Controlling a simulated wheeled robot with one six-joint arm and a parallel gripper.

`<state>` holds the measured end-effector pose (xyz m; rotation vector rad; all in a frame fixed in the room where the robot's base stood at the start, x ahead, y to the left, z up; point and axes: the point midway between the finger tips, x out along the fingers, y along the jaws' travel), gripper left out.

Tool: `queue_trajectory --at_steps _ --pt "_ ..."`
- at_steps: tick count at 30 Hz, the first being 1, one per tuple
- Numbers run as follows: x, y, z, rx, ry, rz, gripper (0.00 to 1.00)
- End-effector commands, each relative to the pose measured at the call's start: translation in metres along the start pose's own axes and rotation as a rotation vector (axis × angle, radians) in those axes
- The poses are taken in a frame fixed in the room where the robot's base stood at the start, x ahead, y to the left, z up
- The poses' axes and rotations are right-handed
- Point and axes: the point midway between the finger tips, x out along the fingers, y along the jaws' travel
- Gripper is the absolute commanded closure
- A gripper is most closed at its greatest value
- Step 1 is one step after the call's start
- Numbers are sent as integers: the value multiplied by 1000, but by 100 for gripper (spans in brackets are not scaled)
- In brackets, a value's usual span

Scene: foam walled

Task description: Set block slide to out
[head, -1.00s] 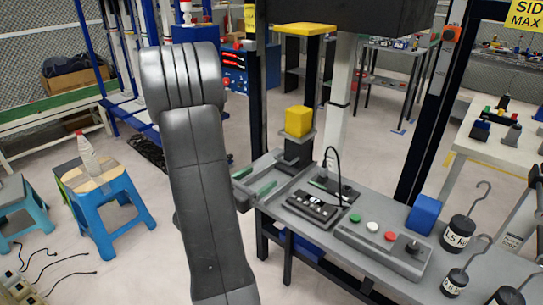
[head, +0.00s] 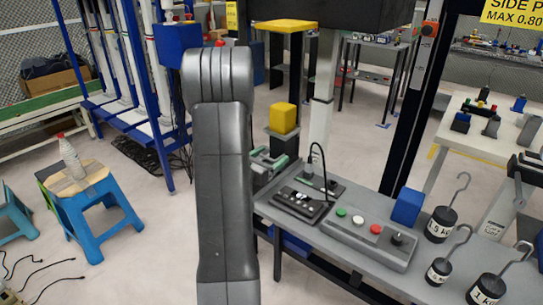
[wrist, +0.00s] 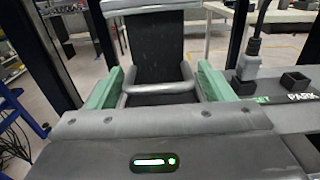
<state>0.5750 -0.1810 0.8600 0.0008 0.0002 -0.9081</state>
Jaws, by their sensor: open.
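A yellow block (head: 284,118) sits on a grey plate atop a black post (head: 284,145) at the far left end of the bench. In the wrist view the dark post (wrist: 155,40) stands straight ahead, with a grey loop handle (wrist: 160,88) low on its front. My gripper (head: 268,160) is at the post's base, partly hidden behind my arm. In the wrist view my gripper (wrist: 160,70) is open, its green-padded fingers on either side of the loop handle, with no clear grip on it. The block is out of the wrist view.
A blue stool (head: 95,210) with a bottle stands left. A dark upright rises behind the bench.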

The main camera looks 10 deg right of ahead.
Motion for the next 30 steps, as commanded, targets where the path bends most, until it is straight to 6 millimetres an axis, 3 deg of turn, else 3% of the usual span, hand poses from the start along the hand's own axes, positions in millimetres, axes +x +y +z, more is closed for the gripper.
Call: queue_trajectory --at_steps 12,20,26,30 --pt "10 0 0 -1 0 0 26" --pt "10 -1 0 -1 0 -1 75" --pt "-1 0 -2 -1 2 0 78" --pt "-31 1 -4 0 2 3 78"
